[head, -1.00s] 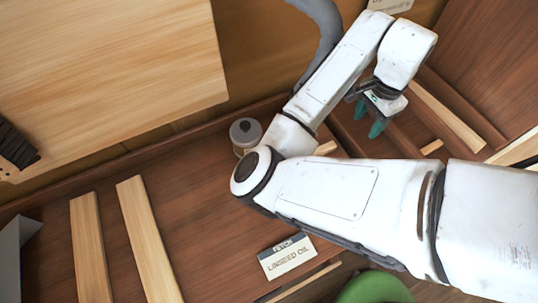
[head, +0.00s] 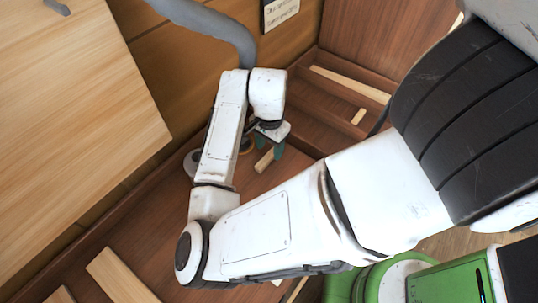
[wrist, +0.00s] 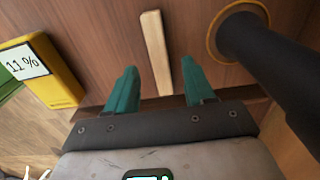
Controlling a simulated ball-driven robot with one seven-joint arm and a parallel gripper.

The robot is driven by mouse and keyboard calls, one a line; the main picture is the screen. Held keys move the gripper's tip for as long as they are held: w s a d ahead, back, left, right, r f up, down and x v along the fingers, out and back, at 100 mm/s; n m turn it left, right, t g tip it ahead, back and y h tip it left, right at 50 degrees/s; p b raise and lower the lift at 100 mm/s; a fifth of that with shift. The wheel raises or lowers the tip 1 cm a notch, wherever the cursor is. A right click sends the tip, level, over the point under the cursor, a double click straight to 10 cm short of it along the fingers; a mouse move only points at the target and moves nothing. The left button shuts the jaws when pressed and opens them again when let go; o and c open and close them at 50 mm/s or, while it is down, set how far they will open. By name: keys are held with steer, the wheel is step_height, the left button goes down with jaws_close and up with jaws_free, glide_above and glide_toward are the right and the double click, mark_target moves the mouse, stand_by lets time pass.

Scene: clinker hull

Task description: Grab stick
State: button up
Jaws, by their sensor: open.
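A short pale wooden stick (wrist: 156,52) lies on the brown wood surface in the wrist view, nearly upright in the picture. My gripper (wrist: 160,68) is open, with one teal finger on each side of the stick's line and clear gaps to both. The stick's near end reaches down between the fingers; I cannot tell the height of the fingers above it. In the head view a small pale stick (head: 264,160) shows beside the teal fingers of my gripper (head: 269,146), partly hidden by the arm.
A yellow device (wrist: 50,72) with an "11 %" display lies left in the wrist view. A dark round post in an orange ring (wrist: 222,36) stands close on the right. More pale strips (head: 350,85) lie in the far bay, and a pale plank (head: 120,276) lies at lower left.

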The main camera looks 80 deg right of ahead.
mark_target(270, 155)
steer(key=shift+f, duration=1.55)
jaws_close()
